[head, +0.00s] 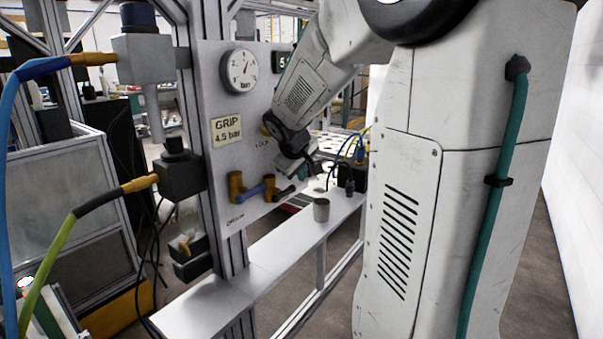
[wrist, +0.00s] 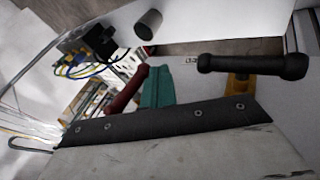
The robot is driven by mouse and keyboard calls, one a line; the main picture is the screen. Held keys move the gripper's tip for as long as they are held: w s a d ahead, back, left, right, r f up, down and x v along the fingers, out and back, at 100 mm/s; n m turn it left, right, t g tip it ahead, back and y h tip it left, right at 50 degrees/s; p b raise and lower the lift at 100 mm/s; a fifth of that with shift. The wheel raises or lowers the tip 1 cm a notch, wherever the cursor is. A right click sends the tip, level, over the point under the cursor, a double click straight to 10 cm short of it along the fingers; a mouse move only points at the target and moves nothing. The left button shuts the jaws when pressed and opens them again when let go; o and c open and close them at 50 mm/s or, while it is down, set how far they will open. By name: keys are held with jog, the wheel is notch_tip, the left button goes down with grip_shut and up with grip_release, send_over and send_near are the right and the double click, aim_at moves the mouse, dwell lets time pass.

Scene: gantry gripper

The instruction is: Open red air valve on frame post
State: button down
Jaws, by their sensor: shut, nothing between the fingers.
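In the wrist view, a dark red handle (wrist: 128,90) slants up from behind the dark bolted edge of my gripper. I cannot tell whether anything touches the handle. In the head view, my gripper (head: 306,163) is shut and empty in front of the right part of the grey panel (head: 216,75). My wrist hides the red valve's body there, though a bit of brass (head: 265,131) shows beside it. How far the valve is turned is unclear.
Brass valves with a blue handle (head: 252,189) and a black handle (head: 284,193) sit lower on the panel. The black handle also shows at the upper right in the wrist view (wrist: 252,65). A grey cup (head: 321,210) stands on the ledge (head: 262,262). Hoses hang at the left.

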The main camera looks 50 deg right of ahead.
jog(key=shift+r, duration=0.15)
jog(key=shift+r, duration=0.75)
